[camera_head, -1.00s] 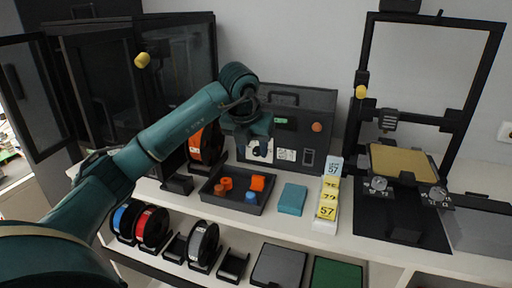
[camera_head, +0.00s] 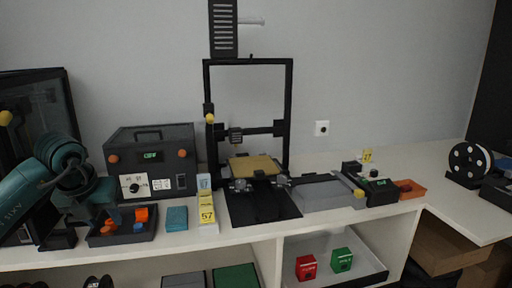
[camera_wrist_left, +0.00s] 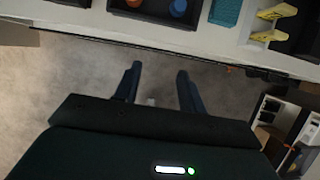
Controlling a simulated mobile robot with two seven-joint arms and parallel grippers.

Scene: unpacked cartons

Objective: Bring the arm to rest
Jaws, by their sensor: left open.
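My left arm (camera_head: 45,180) shows at the left edge of the head view, bent, in front of the dark enclosure. Its fingers are hard to make out there. In the left wrist view my left gripper (camera_wrist_left: 156,76) is open, with two dark fingers apart and nothing between them. The fingers show against the grey floor, with the worktop edge (camera_wrist_left: 200,52) beyond them. My right gripper is in neither view.
A dark tray (camera_head: 122,238) with orange and blue pieces, a teal block (camera_head: 177,218) and yellow tags (camera_head: 207,207) lie on the worktop. A control box (camera_head: 152,165) and a 3D printer (camera_head: 288,110) stand behind. Red (camera_head: 305,268) and green (camera_head: 341,260) boxes sit below.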

